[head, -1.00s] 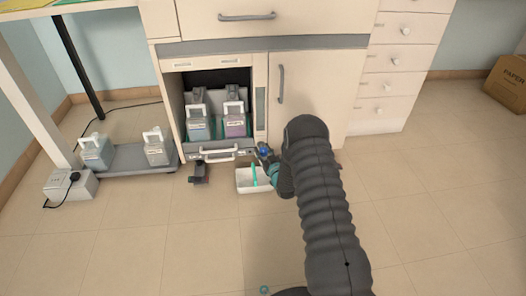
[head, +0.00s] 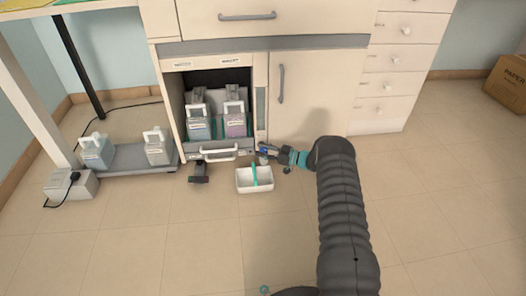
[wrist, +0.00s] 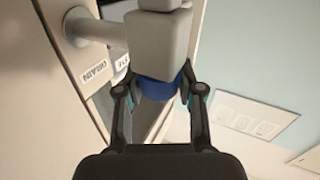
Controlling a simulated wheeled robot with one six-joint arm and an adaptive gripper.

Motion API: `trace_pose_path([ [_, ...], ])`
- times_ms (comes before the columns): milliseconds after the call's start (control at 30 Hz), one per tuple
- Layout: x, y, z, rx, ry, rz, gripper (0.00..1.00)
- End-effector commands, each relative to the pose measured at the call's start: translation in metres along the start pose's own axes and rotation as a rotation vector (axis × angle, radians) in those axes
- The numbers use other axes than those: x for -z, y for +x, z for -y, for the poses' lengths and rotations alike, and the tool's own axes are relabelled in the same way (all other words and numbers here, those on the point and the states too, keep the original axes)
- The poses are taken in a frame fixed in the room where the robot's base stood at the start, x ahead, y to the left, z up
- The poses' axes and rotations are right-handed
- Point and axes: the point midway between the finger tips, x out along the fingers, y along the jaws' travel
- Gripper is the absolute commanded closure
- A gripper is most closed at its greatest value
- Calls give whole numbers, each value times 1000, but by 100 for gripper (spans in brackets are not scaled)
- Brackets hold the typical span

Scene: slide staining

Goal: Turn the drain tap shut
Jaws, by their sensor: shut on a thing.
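The drain tap shows large in the wrist view, with a grey body (wrist: 155,42) on a pipe from the cabinet front and a blue part (wrist: 164,90) below it. A label reading DRAIN (wrist: 94,71) is on the panel beside it. My gripper (wrist: 160,92) is shut on the tap, one finger on each side of the blue part. In the head view, my gripper (head: 273,150) reaches the tap from the right, low at the cabinet's front. The tap is small there and mostly covered by my gripper, so its exact turn is hard to read.
A white tray (head: 243,186) with a teal item (head: 255,175) stands on the floor just below the tap. A dark pedal-like thing (head: 199,178) is to its left. Bottles (head: 235,125) stand in the open cabinet bay.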

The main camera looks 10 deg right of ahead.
Motion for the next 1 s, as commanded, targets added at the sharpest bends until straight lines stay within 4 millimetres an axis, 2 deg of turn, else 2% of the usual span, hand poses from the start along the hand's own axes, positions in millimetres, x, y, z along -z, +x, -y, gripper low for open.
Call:
trace_pose_path([
  [500,2,2,-2,214,-7,-16,98],
  [1000,1,0,-7,325,-7,-24,94],
])
